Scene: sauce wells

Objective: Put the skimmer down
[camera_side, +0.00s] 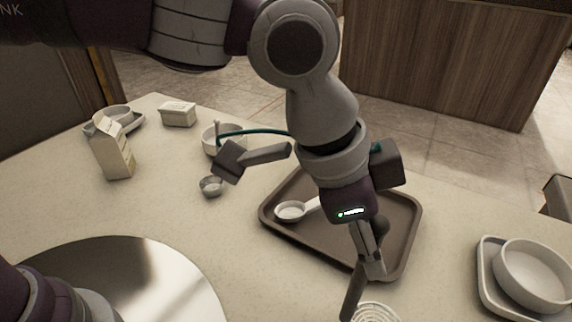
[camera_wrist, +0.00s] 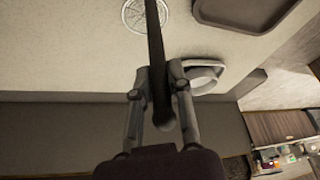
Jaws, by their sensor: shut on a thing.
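My gripper (camera_side: 368,260) is shut on the dark, straight handle of the skimmer (camera_side: 353,292), above the counter at the bottom of the side view. In the wrist view, the handle (camera_wrist: 155,45) runs between my two fingers (camera_wrist: 158,72) and out of the top edge. A pale round spiral of wire (camera_side: 376,314) shows beside the handle, cut off by the side view's lower edge. It also shows at the top of the wrist view (camera_wrist: 134,14). I cannot tell whether the spiral is joined to the handle or whether it touches the counter.
A brown tray (camera_side: 272,216) with a white ladle (camera_side: 290,211) lies behind my gripper. A pale bowl (camera_side: 530,272) on a square dish stands at right. A carton (camera_side: 113,152), small bowls and a round metal plate (camera_side: 130,285) are at left. Counter around the plate is clear.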

